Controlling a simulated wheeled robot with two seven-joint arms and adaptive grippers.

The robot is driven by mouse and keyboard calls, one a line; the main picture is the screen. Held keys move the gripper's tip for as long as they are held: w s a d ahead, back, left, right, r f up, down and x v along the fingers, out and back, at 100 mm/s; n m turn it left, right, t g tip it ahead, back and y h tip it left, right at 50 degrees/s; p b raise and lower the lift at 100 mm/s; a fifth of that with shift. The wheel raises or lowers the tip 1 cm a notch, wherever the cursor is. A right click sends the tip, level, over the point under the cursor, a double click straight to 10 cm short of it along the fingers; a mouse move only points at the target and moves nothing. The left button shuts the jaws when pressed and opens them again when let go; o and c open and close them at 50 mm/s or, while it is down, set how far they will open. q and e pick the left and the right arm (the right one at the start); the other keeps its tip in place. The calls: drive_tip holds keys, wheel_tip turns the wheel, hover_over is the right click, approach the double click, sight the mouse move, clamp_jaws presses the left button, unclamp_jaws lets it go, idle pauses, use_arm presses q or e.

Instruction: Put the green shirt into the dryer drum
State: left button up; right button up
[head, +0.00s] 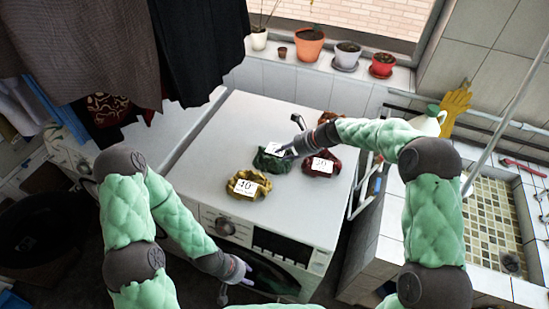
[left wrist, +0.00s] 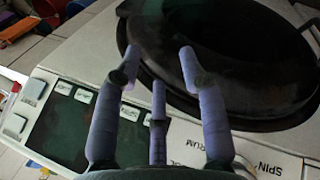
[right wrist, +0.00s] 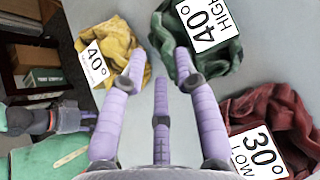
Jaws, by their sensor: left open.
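The green shirt (head: 269,163) is a bundle with a white label on top of the white machine (head: 225,135). In the right wrist view the green shirt (right wrist: 222,62) lies just beyond the fingertips, its label reading 40° HIGH. My right gripper (head: 290,148) is open and empty above the machine top (right wrist: 160,15), at the green shirt's right side; contact is unclear. My left gripper (head: 243,276) is open and empty low at the machine's front. In the left wrist view its fingers reach over a dark round door (left wrist: 235,60); whether the drum is open is unclear.
A yellow bundle (head: 237,190) and a red bundle (head: 334,168) lie close to the green one; a brown bundle (head: 328,117) is behind. Dark clothes (head: 200,45) hang at upper left. A tiled sink (head: 488,215) is at right, flower pots (head: 310,45) behind.

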sight(272, 157)
drive_tip(key=shift+x, duration=3.2)
drive_tip(key=shift+s, duration=0.1)
clamp_jaws()
